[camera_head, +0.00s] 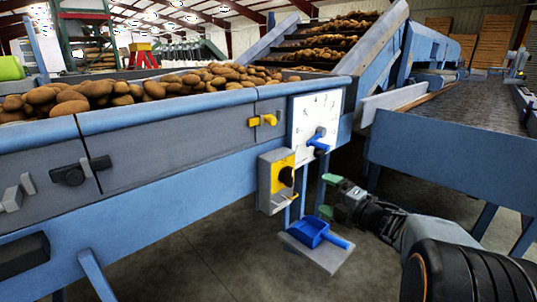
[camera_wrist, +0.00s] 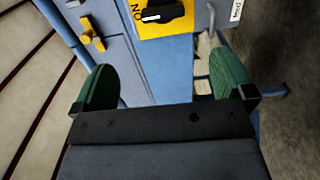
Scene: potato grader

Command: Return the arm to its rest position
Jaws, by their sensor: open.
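My gripper (camera_head: 329,196) is at the end of my arm at the lower right of the head view, in front of the grader's side. Its green fingers stand wide apart in the wrist view (camera_wrist: 163,90), with nothing held between them. In the head view it is just right of the yellow and grey switch box (camera_head: 265,187) and above the blue scoop (camera_head: 310,231). The box's black rotary knob (camera_wrist: 163,12) shows at the top of the wrist view, apart from the fingers.
Potatoes (camera_head: 150,90) fill the blue conveyor (camera_head: 150,119). A white dial panel (camera_head: 315,128) with a blue handle and a yellow latch (camera_head: 262,120) are on its side. The scoop lies on a small grey shelf (camera_head: 318,255). Another blue machine (camera_head: 440,145) stands right; open floor lies below.

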